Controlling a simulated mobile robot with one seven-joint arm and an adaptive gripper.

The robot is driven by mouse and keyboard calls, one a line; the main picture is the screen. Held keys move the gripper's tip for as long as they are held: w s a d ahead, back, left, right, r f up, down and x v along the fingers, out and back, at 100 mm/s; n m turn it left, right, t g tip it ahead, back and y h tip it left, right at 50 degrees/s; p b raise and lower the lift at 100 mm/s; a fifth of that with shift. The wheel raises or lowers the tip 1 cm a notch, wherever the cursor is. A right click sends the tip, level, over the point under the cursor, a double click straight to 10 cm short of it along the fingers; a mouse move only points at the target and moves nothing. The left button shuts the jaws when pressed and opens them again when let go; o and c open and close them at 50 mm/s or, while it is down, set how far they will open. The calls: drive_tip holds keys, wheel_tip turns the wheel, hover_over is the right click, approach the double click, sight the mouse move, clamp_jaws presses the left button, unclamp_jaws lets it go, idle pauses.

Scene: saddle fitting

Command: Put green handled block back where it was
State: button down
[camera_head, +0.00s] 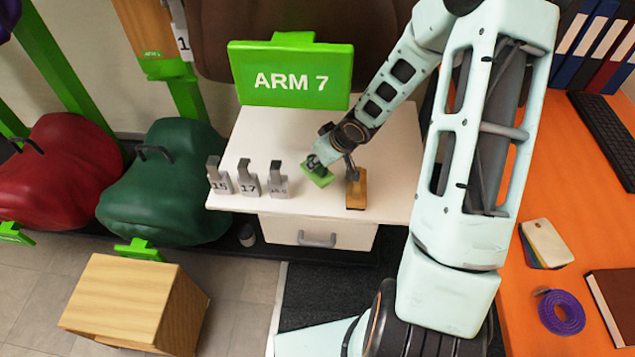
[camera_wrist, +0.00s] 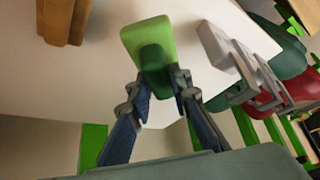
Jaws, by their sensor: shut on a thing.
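The green handled block (camera_head: 318,176) is at my gripper (camera_head: 316,161) over the right-middle part of the white cabinet top (camera_head: 263,131). In the wrist view, the block (camera_wrist: 133,38) shows its bright green base and a darker green handle (camera_wrist: 153,68) between the fingers. My gripper (camera_wrist: 163,90) is shut on that handle. I cannot tell whether the base touches the cabinet top or hangs just above it.
A brown wooden block (camera_head: 356,190) stands close to the right of the green one. Three grey numbered pieces (camera_head: 249,180) stand along the left front edge. A green "ARM 7" sign (camera_head: 291,76) rises at the back. The cabinet top's back left is clear.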

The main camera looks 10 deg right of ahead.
sight(326, 171)
drive_tip(key=shift+f+b, duration=1.6)
drive_tip(key=shift+f, duration=1.8)
drive_tip(key=shift+f, duration=0.1)
drive_tip(key=c, duration=1.8)
unclamp_jaws()
drive_tip(key=shift+o, duration=0.2)
drive_tip(key=shift+r, duration=0.2)
drive_tip(key=p+v, duration=0.6)
drive_tip(key=v, duration=0.6)
drive_tip(key=shift+s+p, duration=0.1)
drive_tip(key=shift+p, duration=0.2)
drive_tip(key=shift+f, duration=0.1)
